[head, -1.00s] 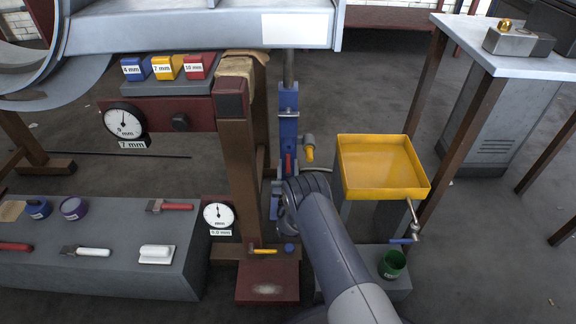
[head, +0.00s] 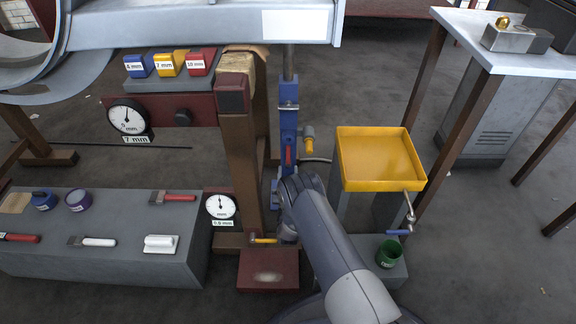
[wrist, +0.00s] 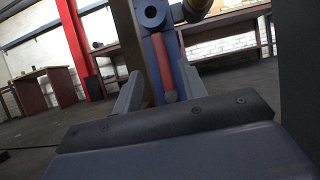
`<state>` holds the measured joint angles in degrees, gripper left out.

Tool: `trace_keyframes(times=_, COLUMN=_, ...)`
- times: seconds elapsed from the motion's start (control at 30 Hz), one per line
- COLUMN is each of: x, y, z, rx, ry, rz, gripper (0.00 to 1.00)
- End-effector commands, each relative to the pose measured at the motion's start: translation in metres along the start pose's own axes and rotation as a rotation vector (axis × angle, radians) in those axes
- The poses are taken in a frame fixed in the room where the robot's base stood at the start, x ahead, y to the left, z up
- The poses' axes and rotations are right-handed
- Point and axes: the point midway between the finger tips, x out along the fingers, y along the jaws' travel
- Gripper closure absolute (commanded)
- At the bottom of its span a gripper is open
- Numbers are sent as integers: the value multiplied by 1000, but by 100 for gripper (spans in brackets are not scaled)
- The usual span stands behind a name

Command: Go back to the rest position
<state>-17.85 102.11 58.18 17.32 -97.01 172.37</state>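My gripper (wrist: 160,92) shows its two fingers apart in the wrist view, with nothing held between them. Beyond the fingers stands a blue jack (wrist: 183,60) with a red handle (wrist: 165,65). In the head view my arm reaches up from the bottom to the blue jack (head: 289,125), and the wrist hides the fingers. The red handle there (head: 288,156) stands upright on the jack, just above my wrist.
A yellow tray (head: 381,184) stands right of my arm, with a crank below it and a green cup (head: 389,254). A grey bench (head: 130,262) with tools lies left. A brown post (head: 238,165) stands close left of the jack. Floor at lower right is clear.

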Motion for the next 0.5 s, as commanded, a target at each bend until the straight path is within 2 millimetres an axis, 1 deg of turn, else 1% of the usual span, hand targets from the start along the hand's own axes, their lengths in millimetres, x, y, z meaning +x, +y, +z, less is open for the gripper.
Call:
trace_keyframes(times=0.03, x=-1, y=0, z=2, rx=0, ry=0, rz=0, gripper=60)
trace_keyframes(times=0.13, x=-3, y=0, z=1, rx=0, ry=-1, rz=0, gripper=60)
trace_keyframes(times=0.5, x=-3, y=0, z=-1, rx=0, ry=-1, rz=0, gripper=60)
